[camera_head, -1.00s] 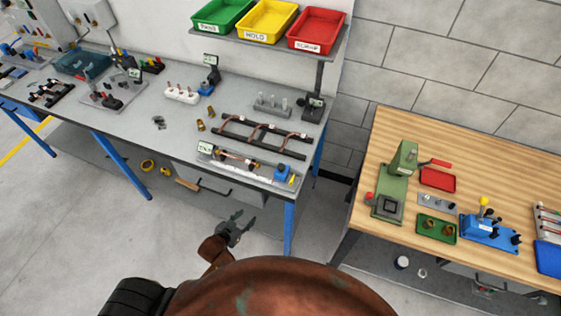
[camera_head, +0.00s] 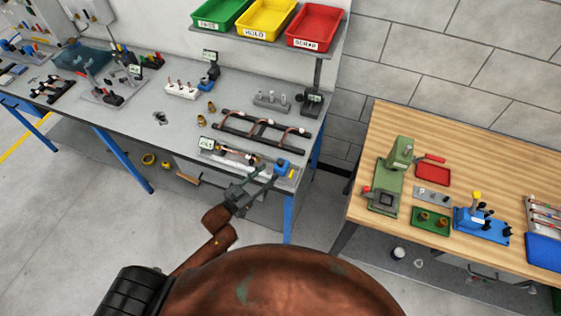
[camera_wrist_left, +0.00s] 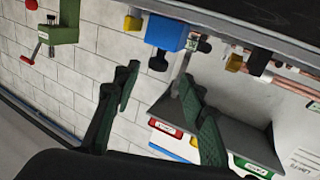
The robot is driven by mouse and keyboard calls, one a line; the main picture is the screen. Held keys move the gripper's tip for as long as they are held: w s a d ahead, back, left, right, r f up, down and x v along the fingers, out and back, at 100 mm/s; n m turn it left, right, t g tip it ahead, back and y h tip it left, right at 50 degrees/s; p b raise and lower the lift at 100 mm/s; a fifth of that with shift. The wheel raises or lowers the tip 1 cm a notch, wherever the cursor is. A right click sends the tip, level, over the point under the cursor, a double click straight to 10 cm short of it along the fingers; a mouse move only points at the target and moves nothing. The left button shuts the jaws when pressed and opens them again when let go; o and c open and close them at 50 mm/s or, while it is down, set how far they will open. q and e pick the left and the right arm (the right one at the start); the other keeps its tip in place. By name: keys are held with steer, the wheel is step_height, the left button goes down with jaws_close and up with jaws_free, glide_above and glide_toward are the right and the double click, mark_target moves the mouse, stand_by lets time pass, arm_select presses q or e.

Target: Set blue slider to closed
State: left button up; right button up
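The blue slider (camera_head: 283,167) is a small blue block at the right end of a fixture (camera_head: 235,158) with a copper tube, at the front edge of the grey bench. In the left wrist view, which is turned over, the blue block (camera_wrist_left: 167,33) shows with a black knob (camera_wrist_left: 158,61) and a yellow part beside it. My left gripper (camera_head: 258,182) is at the bench's front edge, just below and left of the slider. Its fingers (camera_wrist_left: 160,90) are apart and empty. I cannot tell whether it touches the fixture. My right gripper is not in view.
A rack with bent copper tubes (camera_head: 262,128) lies behind the fixture. Green, yellow and red bins (camera_head: 315,29) stand on a shelf above. A wooden table (camera_head: 480,150) with a green press (camera_head: 390,175) stands at right. Floor shows between the tables.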

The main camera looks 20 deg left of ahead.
mark_target(278, 164)
arm_select(q)
steer(key=shift+w+d+r, duration=0.25)
steer(key=shift+w+d, duration=0.05)
steer(key=shift+w, duration=0.15)
steer(key=p+x, duration=0.1)
steer(key=x, duration=0.6)
steer(key=shift+s, duration=0.1)
jaws_close()
